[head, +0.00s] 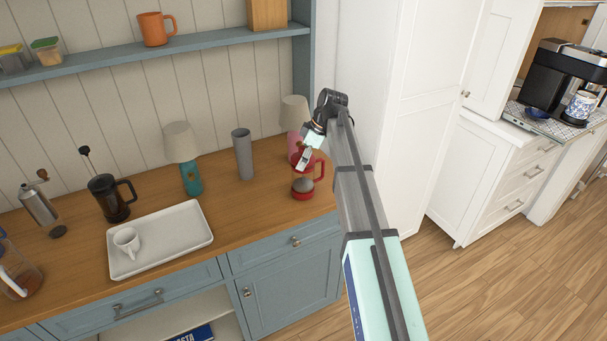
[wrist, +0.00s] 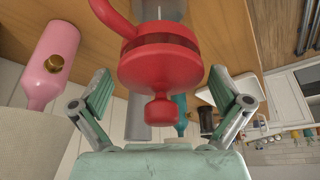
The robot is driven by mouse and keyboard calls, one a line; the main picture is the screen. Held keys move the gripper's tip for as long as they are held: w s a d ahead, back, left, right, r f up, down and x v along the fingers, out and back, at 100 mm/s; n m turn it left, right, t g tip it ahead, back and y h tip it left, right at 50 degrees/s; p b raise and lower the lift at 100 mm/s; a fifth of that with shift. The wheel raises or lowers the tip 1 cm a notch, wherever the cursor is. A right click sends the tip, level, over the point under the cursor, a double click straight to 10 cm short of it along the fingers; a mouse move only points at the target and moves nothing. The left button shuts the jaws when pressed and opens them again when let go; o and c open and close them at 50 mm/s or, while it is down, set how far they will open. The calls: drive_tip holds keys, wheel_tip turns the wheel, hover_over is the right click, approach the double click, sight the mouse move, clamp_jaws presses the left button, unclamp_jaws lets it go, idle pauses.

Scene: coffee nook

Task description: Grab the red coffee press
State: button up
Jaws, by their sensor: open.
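The red coffee press (head: 304,183) stands upright on the wooden counter, near its right end in the head view. It has a red base, a red handle on its right side and a clear body. In the wrist view its red lid and knob (wrist: 160,70) fill the upper middle. My gripper (head: 306,157) is at the top of the press in the head view and partly covers its lid. In the wrist view my gripper (wrist: 162,95) is open, with one finger on each side of the knob and a gap to each. Nothing is held.
A pink lamp (head: 294,115) stands close behind the press; it also shows in the wrist view (wrist: 50,62). A grey cylinder (head: 243,154) and a teal lamp (head: 184,155) stand to the left. A white tray (head: 165,257) holds a white cup. Counter in front is clear.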

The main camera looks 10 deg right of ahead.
drive_tip(key=shift+p+x, duration=0.3)
drive_tip(key=shift+x, duration=1.05)
drive_tip(key=c, duration=1.7)
drive_tip(key=shift+r, duration=0.2)
